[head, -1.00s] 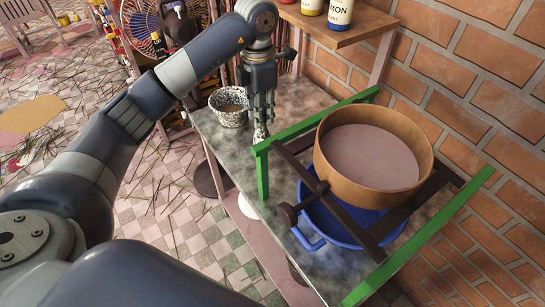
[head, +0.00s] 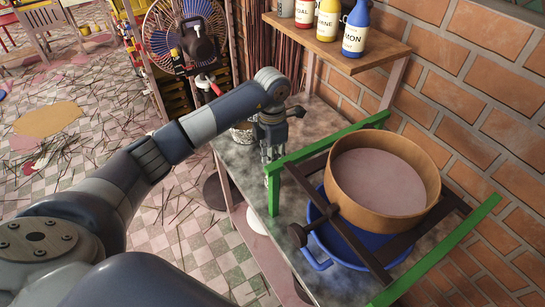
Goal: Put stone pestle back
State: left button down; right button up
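My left gripper (head: 271,154) points down over the grey worktop (head: 236,158), beside the left end of the green frame. Its fingers are close together around the stone pestle, which is mostly hidden; a small pale speckled end (head: 267,181) shows below them near the green post. The black-and-white speckled mortar (head: 242,133) stands on the worktop just left of and behind my gripper, partly covered by it. I cannot tell whether the pestle end touches the worktop. My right gripper is out of view.
A wooden sieve (head: 430,190) sits on dark bars across the green frame (head: 335,138), over a blue basin (head: 322,262). A wall shelf (head: 335,45) with several bottles is behind. A fan (head: 160,40) stands beyond the worktop. The brick wall bounds the right.

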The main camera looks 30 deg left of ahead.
pick_arm(q)
jog(key=c, duration=1.8)
grip_release()
jog(key=shift+f, duration=0.15)
jog(key=o, duration=0.4)
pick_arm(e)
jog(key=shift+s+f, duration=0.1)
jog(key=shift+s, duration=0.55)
pick_arm(q)
jog(key=shift+r, duration=0.65)
notch_tip(320, 180, up, 10)
jog(key=b, duration=0.2)
jog(key=shift+f+b, duration=0.1)
jog(key=shift+b, duration=0.2)
jog(key=shift+r, duration=0.7)
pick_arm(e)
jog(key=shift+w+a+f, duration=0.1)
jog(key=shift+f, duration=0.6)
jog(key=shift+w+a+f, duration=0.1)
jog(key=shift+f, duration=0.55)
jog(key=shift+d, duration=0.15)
